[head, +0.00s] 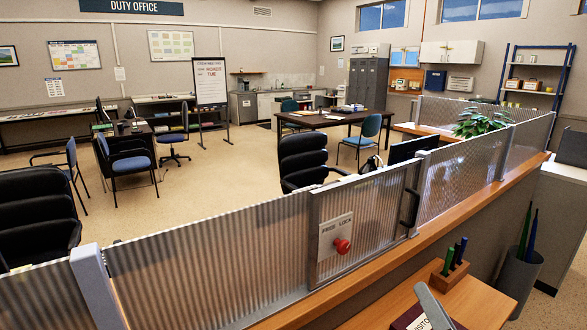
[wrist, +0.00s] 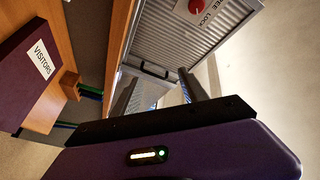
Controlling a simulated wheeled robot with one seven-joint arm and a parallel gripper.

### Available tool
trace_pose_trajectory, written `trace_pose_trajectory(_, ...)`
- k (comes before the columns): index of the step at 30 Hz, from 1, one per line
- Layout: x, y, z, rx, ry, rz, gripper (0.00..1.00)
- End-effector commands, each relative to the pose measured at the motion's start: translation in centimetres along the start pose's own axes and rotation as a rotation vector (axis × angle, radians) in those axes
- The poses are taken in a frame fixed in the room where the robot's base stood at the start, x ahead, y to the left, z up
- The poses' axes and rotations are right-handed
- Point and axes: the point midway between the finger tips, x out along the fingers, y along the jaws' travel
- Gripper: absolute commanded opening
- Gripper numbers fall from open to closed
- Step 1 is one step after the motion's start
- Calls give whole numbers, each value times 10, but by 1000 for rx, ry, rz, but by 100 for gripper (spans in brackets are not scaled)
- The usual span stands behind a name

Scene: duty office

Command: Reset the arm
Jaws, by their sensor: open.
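Beyond the fingers is the ribbed panel (wrist: 198,45) with a red knob (wrist: 195,6) marked "FREE LOCK" and a dark handle. In the head view the same red knob (head: 342,246) sits on the panel of the counter screen. A grey piece at the bottom of the head view, in front of the visitors book (head: 408,318), may be part of my arm. Most of my arm is out of view.
A maroon visitors book (wrist: 25,75) lies on the wooden counter (head: 480,300). The ribbed screen (head: 215,265) crosses the front. Beyond it are chairs, desks and open floor (head: 215,195).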

Motion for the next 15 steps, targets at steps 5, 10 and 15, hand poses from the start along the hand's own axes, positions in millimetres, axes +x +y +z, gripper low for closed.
trace_pose_trajectory(5, -68, 27, 21, -230, 57, 77, 51)
trace_pose_trajectory(10, -132, 36, 38, -435, 73, 125, 51)
trace_pose_trajectory(15, -194, 34, 53, -615, 55, 153, 51)
